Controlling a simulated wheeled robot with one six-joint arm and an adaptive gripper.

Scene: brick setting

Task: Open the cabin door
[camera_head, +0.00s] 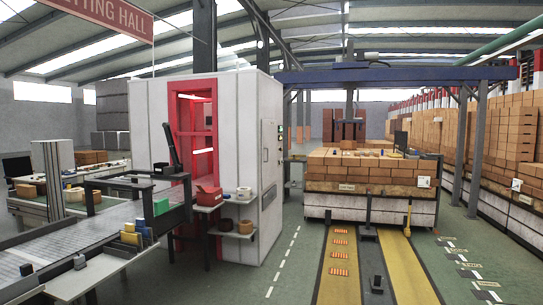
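The cabin (230,110) is a tall white box left of the picture's middle, with a red-framed opening (193,125) on its front left face. On its narrower right side is a pale grey door panel (269,158) with a small handle (265,155). The panel looks closed, flush with the wall. My gripper is not to be seen in this view.
A roller conveyor (85,240) and a small table with a red box (208,195) stand before the cabin. A brick-loaded car (365,205) stands on yellow-edged tracks at the right. Green floor with a dashed white line is clear right of the cabin.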

